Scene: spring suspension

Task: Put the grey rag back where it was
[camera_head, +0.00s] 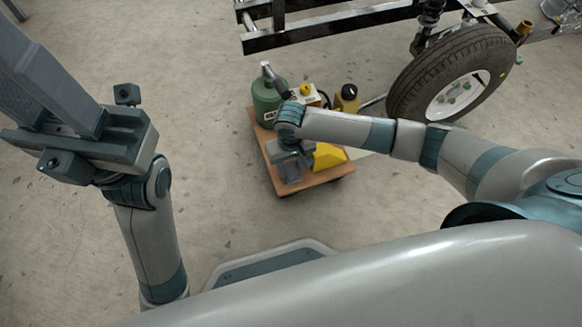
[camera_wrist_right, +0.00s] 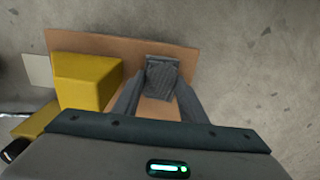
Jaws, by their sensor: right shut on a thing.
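The grey rag (camera_wrist_right: 160,80) is a small ribbed dark-grey cloth between the fingertips of my right gripper (camera_wrist_right: 160,66) in the right wrist view. That gripper is shut on it. In the head view my right gripper (camera_head: 290,168) is over the near left part of a low wooden dolly (camera_head: 318,184), with the rag largely hidden by the hand. I cannot tell whether the rag touches the board. My left gripper (camera_head: 48,80) is at the upper left, away from the dolly. Its fingertips do not show clearly.
A yellow block (camera_head: 327,156) is on the dolly right beside the right gripper. A wheel (camera_head: 454,76) and a chassis frame (camera_head: 330,26) are behind. The floor left is clear.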

